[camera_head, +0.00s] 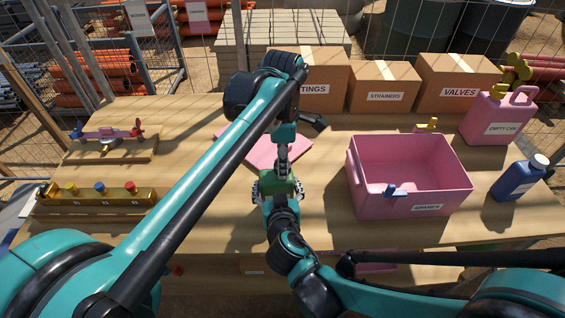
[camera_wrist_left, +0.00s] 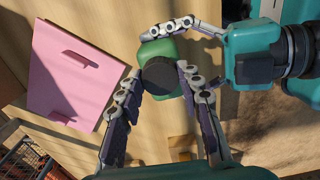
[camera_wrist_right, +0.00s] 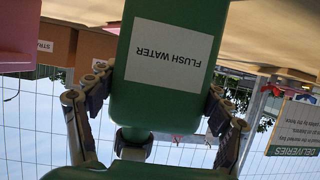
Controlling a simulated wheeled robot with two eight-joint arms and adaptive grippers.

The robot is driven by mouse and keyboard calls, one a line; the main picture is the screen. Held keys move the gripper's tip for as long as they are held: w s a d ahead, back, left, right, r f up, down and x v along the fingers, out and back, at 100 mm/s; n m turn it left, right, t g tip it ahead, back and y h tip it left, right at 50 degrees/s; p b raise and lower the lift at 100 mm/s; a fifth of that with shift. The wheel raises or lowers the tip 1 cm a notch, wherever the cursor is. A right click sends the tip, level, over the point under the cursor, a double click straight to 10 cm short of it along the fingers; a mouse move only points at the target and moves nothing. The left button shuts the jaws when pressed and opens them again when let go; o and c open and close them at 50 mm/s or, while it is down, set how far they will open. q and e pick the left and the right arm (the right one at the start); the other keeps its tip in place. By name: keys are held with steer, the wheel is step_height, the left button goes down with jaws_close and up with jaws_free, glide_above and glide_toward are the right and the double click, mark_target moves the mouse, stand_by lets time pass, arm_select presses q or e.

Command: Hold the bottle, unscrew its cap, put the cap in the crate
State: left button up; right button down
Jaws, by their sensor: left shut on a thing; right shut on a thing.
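The green bottle (camera_head: 277,184) is held above the front middle of the table. Its label reads FLUSH WATER in the right wrist view (camera_wrist_right: 170,55). My right gripper (camera_head: 278,192) comes from the front and is shut around the bottle's body. My left gripper (camera_head: 283,158) points down from above and is shut on the dark round cap (camera_wrist_left: 160,77). The cap sits over the top of the bottle; whether it is loosened I cannot tell. The pink crate (camera_head: 400,206) stands to the right of the bottle, its floor visible and bare.
A pink panel with a handle (camera_wrist_left: 75,75) lies behind the bottle.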

arm_select(q)
steer(key=shift+r, duration=0.7)
steer(key=shift+r, duration=2)
arm_select(e)
jaws_free()
